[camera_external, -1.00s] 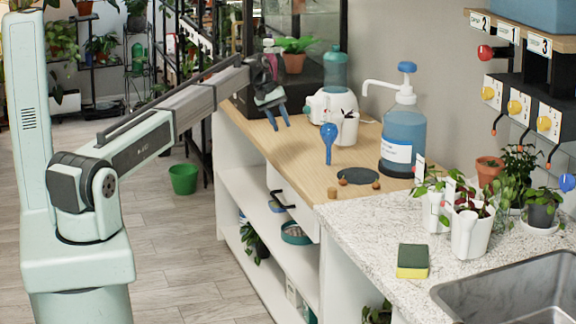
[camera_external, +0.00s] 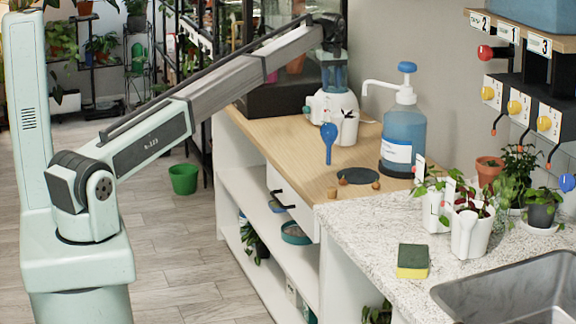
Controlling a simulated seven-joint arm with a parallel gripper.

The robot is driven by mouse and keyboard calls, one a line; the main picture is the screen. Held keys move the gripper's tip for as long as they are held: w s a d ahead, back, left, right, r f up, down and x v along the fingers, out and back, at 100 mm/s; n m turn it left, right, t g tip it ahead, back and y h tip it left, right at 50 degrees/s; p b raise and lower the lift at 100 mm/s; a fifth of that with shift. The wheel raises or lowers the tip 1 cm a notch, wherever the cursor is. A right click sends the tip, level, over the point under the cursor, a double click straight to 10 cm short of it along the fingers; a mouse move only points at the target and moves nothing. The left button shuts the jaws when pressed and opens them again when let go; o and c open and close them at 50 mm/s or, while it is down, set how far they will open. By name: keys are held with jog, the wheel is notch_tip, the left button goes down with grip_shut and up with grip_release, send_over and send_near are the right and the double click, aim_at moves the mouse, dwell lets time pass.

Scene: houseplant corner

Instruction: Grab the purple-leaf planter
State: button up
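The white planter (camera_external: 470,236) with dark reddish-purple leaves stands on the speckled counter at the right, upright beside another white planter (camera_external: 436,213) with greener leaves. The leaves of the two overlap in this view.
A big blue pump bottle (camera_external: 403,140) stands between my gripper and the planters. A blue scoop (camera_external: 329,143) and a white pot (camera_external: 345,128) are below the gripper. A sponge (camera_external: 412,262), the sink (camera_external: 520,290) and a terracotta pot (camera_external: 489,173) surround the planters.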

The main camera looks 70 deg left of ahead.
aim_at(330, 103)
jog(key=shift+a+f, duration=0.15)
jog(key=shift+f, duration=1.95)
jog(key=shift+a+f, duration=0.1)
jog(key=shift+f, duration=1.95)
jog(key=shift+c, duration=0.5)
grip_shut()
